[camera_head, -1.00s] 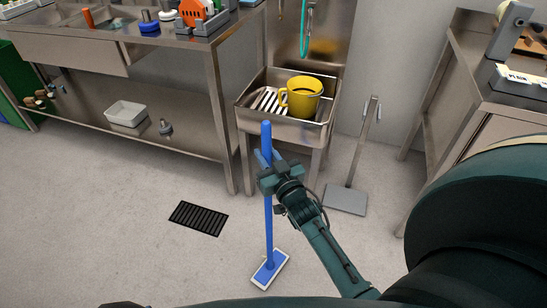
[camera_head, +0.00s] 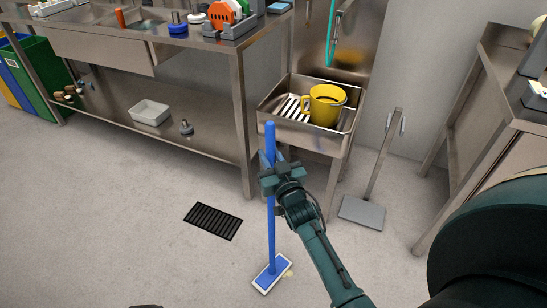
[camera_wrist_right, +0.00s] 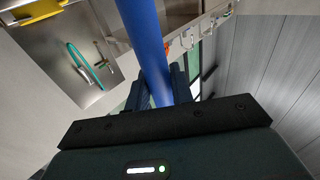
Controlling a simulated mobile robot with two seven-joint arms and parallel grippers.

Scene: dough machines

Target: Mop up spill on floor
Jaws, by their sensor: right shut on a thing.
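A mop with a blue handle (camera_head: 271,225) stands almost upright. Its flat blue and white head (camera_head: 271,273) rests on the floor. My right gripper (camera_head: 270,165) is shut around the upper handle. The handle also shows between its fingers in the right wrist view (camera_wrist_right: 148,45). A small pale yellowish patch of spill (camera_head: 288,273) shows on the floor at the right edge of the mop head; the head may hide more of it. My left gripper is not in view.
A floor drain grate (camera_head: 213,221) lies left of the mop. A steel sink (camera_head: 308,142) with a yellow bucket (camera_head: 325,104) stands behind it. A long-handled dustpan (camera_head: 362,213) stands at right. Steel tables flank the area. Open floor lies at left front.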

